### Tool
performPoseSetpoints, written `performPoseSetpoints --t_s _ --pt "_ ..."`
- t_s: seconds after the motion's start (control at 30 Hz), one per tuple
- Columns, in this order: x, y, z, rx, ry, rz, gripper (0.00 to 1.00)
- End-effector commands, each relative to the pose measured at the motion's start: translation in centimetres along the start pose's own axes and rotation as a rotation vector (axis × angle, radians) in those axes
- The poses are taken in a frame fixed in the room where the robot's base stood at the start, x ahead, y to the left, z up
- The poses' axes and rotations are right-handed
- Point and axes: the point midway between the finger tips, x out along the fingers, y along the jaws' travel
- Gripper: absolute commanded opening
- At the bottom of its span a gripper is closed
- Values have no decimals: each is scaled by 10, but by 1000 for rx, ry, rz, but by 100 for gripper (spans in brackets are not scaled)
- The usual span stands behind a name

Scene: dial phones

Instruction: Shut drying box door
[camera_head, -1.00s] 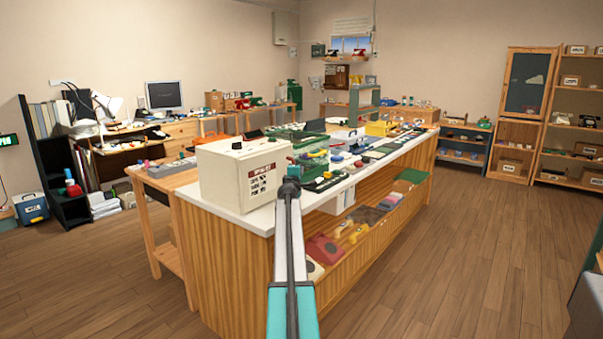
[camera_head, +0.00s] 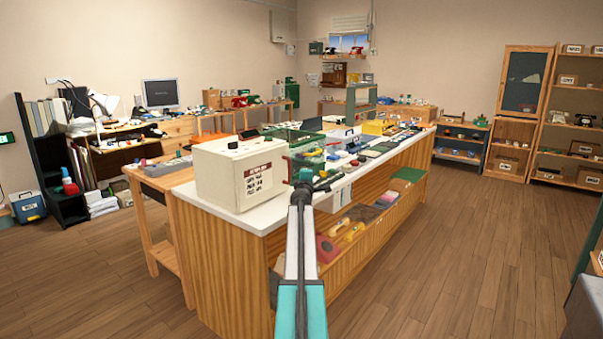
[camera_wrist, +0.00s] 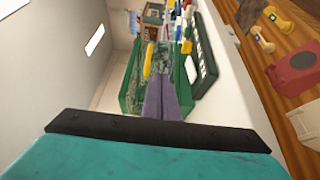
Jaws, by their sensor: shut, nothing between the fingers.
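The drying box (camera_head: 222,178) is a cream-white box on the near left end of the counter. Its labelled front, the door (camera_head: 264,188), has a dark red handle (camera_head: 288,168) at its right edge. The door looks about flush with the box, but I cannot tell whether a gap remains. My gripper (camera_head: 303,182) is shut and empty, just right of the handle; I cannot tell whether it touches. In the wrist view my shut fingers (camera_wrist: 163,85) point toward a green tray, with a large pale surface on the left.
The white counter top (camera_head: 258,220) runs back from the box, crowded with phone parts. A lower shelf holds a red phone (camera_wrist: 298,72). A green tray (camera_wrist: 128,90) stands beyond the fingers. The wood floor (camera_head: 440,270) at right is clear.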

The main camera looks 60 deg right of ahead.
Motion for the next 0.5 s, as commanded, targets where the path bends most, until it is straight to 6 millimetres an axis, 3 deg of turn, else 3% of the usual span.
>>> performPoseSetpoints --t_s 0.2,0.5 --pt "-17 1 27 1 0 -1 0" --pt "-29 1 50 0 1 0 0"
